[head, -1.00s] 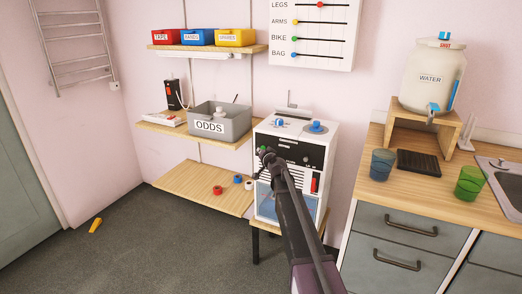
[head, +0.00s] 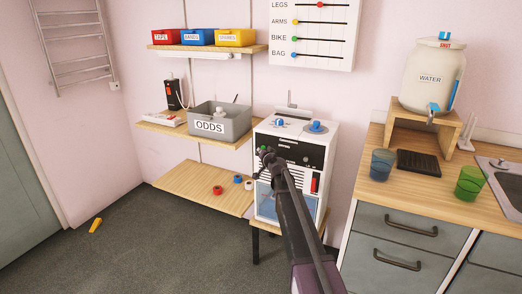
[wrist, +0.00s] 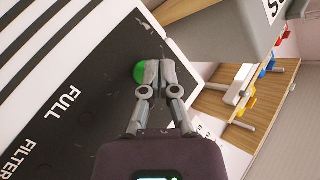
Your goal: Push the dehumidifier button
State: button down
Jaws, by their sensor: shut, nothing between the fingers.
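The dehumidifier (head: 265,208) is a white box with a black front panel and two blue knobs on top, in the middle of the head view. Its green button (head: 262,149) shows at the panel's upper left, just past my gripper (head: 267,155). In the wrist view the green button (wrist: 139,73) is partly hidden behind the left fingertip. My gripper (wrist: 156,74) is shut and empty, its tips at the button, over its right part. I cannot tell whether the tips touch it. The words FULL and FILTER are on the black panel (wrist: 85,95).
The grey ODDS bin (head: 235,123) stands on the shelf left of the dehumidifier; its side (wrist: 205,30) is near my fingers in the wrist view. Rolls of tape (head: 217,190) lie on the lower shelf. A counter (head: 350,171) with cups is on the right.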

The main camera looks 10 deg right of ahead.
jog(key=shift+w+d, duration=0.35)
jog(key=shift+w, duration=0.05)
dwell(1.1)
jog(key=shift+s+a, duration=0.15)
jog(key=shift+s, duration=0.05)
jog(key=shift+s+a, duration=0.2)
jog(key=shift+s, duration=0.1)
dwell(0.5)
jog(key=s+a, duration=0.2)
jog(key=s, duration=0.1)
jog(key=s+a, duration=0.1)
jog(key=shift+s+a, duration=0.25)
jog(key=shift+s, duration=0.15)
dwell(0.5)
